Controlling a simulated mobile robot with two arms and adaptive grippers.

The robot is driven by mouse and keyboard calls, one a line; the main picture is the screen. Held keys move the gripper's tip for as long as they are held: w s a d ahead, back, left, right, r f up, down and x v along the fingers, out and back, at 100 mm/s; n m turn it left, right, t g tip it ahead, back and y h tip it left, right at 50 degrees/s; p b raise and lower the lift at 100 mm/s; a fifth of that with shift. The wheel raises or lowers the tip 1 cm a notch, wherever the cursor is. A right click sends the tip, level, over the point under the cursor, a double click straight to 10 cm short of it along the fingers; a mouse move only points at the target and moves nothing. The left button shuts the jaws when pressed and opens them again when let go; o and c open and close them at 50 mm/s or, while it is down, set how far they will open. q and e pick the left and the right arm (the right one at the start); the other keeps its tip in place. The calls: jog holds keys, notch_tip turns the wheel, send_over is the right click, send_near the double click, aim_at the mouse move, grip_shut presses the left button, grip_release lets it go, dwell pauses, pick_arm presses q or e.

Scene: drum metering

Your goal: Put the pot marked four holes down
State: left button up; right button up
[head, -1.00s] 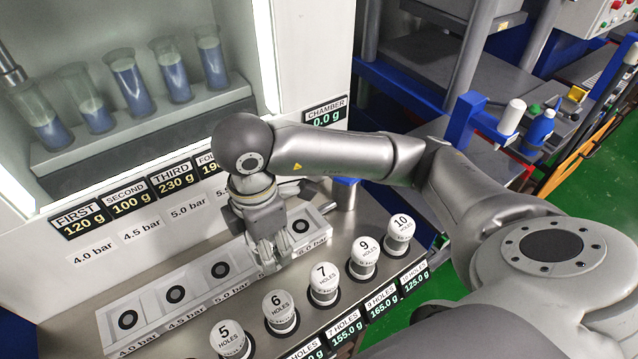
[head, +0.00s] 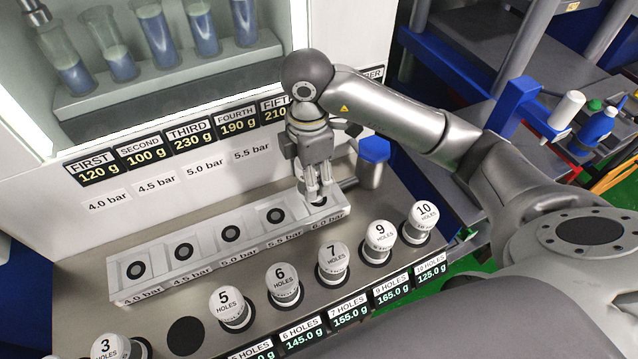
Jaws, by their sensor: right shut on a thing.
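My right gripper (head: 318,190) points down over the 6.0 bar end of the pale slotted tray (head: 150,291). It is shut on a pale thing, taken to be the pot marked four holes; fingers hide most of it and no number shows. The fingertips are at the 6.0 bar slot, and I cannot tell whether the held thing touches its floor. The slots from 4.0 to 5.5 bar show dark round centres and hold no pot. A dark empty seat (head: 186,336) lies between the pots marked 3 (head: 112,347) and 5 (head: 230,307). My left gripper is out of view.
Pots marked 6 (head: 284,284), 7 (head: 333,262), 9 (head: 379,241) and 10 (head: 421,221) stand in the front row. A blue-capped post (head: 373,160) stands just right of my gripper. The white cabinet (head: 345,40) with blue-filled tubes rises behind.

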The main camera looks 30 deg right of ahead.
jog(key=f, duration=0.1)
jog(key=w+d+f, duration=0.2)
jog(key=shift+f, duration=0.35)
jog(key=shift+w+d+f, duration=0.2)
jog(key=shift+d+f, duration=0.15)
jog(key=shift+f, duration=0.15)
jog(key=f+p, duration=0.2)
jog(key=f, duration=0.1)
jog(key=shift+w+d, duration=0.1)
jog(key=shift+d, duration=0.1)
jog(key=shift+f, duration=0.25)
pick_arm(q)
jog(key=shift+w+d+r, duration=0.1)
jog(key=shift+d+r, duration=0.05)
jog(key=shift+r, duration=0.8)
pick_arm(e)
jog(key=shift+f, duration=0.1)
jog(key=shift+f, duration=0.15)
jog(key=o, duration=1.2)
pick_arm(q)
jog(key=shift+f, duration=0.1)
